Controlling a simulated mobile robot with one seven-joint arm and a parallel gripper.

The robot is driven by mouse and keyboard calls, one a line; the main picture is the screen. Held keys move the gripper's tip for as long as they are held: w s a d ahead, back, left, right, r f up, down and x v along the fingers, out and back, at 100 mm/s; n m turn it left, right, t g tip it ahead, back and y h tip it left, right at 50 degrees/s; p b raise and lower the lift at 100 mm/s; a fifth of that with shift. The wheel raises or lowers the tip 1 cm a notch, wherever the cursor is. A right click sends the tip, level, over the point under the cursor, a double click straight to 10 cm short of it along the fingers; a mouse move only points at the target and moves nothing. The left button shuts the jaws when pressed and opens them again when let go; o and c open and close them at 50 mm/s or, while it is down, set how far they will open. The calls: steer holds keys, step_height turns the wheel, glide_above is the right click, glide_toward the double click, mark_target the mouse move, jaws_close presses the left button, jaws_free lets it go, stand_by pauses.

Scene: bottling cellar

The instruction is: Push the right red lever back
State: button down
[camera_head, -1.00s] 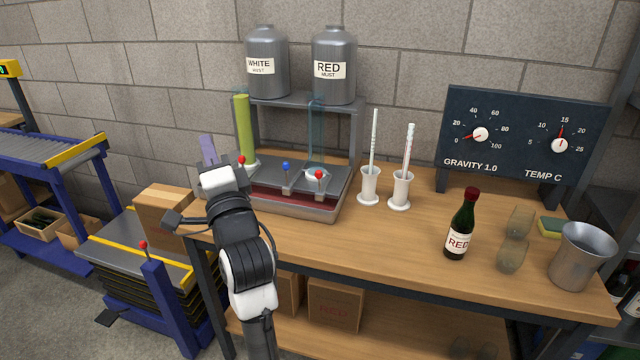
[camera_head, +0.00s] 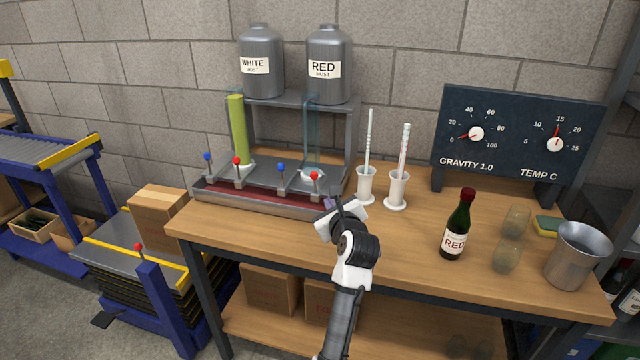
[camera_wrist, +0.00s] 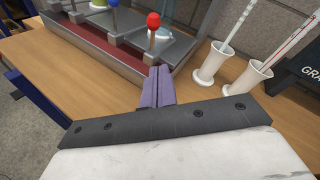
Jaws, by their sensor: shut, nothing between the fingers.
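The right red lever (camera_head: 314,176) stands at the right end of the dispenser's grey tray unit (camera_head: 262,208), below the RED must tank (camera_head: 329,66). In the wrist view its red ball (camera_wrist: 153,20) sits on a short post, just beyond my fingers. My gripper (camera_head: 334,199) is shut and empty, in front of and slightly right of this lever. In the wrist view the purple fingers (camera_wrist: 158,84) are together, and a gap shows between them and the ball. The left red lever (camera_head: 237,160) stands farther left, with blue levers (camera_head: 281,168) beside the red ones.
White stands with a hydrometer (camera_head: 367,184) and a thermometer (camera_head: 397,190) stand close to the right of the dispenser. A wine bottle (camera_head: 457,226), two glasses (camera_head: 508,252) and a metal jug (camera_head: 577,255) are farther right. Bare wood lies in front of the dispenser.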

mark_target(315, 183)
steer(key=w+a+r+p, duration=0.1)
steer(key=w+a+p, duration=0.1)
steer(key=w, duration=0.4)
steer(key=shift+w+a, duration=0.2)
steer(key=shift+a, duration=0.05)
steer(key=shift+r, duration=0.15)
steer(key=shift+w+d+r+p, duration=0.25)
steer(key=shift+w+r+p, duration=0.2)
steer(key=shift+w+p, duration=0.5)
steer(key=shift+s, duration=0.2)
steer(key=shift+d+f, duration=0.1)
